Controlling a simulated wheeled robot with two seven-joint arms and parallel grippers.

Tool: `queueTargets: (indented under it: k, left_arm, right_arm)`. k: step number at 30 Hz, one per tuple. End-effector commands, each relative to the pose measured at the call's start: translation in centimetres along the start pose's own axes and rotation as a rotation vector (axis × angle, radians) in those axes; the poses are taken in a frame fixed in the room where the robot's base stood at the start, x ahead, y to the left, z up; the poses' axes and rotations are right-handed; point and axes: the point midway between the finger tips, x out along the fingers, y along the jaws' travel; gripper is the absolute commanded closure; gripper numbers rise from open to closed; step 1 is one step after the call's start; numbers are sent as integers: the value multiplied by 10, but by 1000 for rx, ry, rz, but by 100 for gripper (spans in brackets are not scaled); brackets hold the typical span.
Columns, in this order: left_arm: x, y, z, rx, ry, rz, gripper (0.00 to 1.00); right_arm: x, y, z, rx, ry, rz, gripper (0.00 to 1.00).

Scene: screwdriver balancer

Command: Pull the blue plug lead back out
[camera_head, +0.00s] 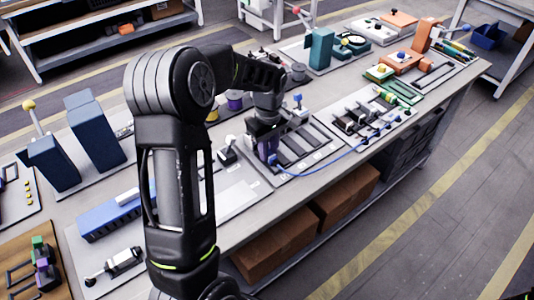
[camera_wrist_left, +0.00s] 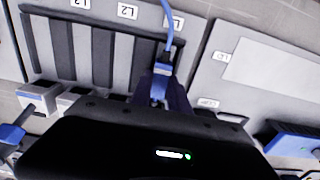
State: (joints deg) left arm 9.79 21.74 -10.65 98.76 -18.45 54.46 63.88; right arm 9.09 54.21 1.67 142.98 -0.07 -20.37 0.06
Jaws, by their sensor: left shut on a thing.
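The blue plug lead shows in the head view as a thin blue cable (camera_head: 330,172). It runs from my left gripper (camera_head: 268,152) along the panel's front edge toward the right. In the left wrist view, the blue plug (camera_wrist_left: 161,71) sits between the fingertips of my left gripper (camera_wrist_left: 163,95), with its blue cable (camera_wrist_left: 168,30) rising from it. The gripper is shut on the plug, at the end of a grey panel (camera_head: 300,148) with dark slots. The plug's lower end is hidden by the gripper, so I cannot tell whether it is still in a socket. My right gripper is out of view.
Grey plug-like blocks (camera_wrist_left: 40,96) stand close to the left of my gripper in the wrist view. A blue box (camera_head: 108,215) and dark blue blocks (camera_head: 95,135) stand on the left. Another board (camera_head: 365,115) with several connectors lies to the right. The bench's front edge is near.

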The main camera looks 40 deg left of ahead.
Motion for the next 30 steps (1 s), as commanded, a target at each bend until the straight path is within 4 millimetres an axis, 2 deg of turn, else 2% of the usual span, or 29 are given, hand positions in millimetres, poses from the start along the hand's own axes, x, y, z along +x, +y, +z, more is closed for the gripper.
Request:
queueTargets:
  k: [14,29,30]
  left_arm:
    - [0,0,14,1,1,1,100]
    - [0,0,16,0,1,1,100]
    - [0,0,16,0,1,1,78]
  right_arm:
    - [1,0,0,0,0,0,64]
    - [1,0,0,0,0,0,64]
    - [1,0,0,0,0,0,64]
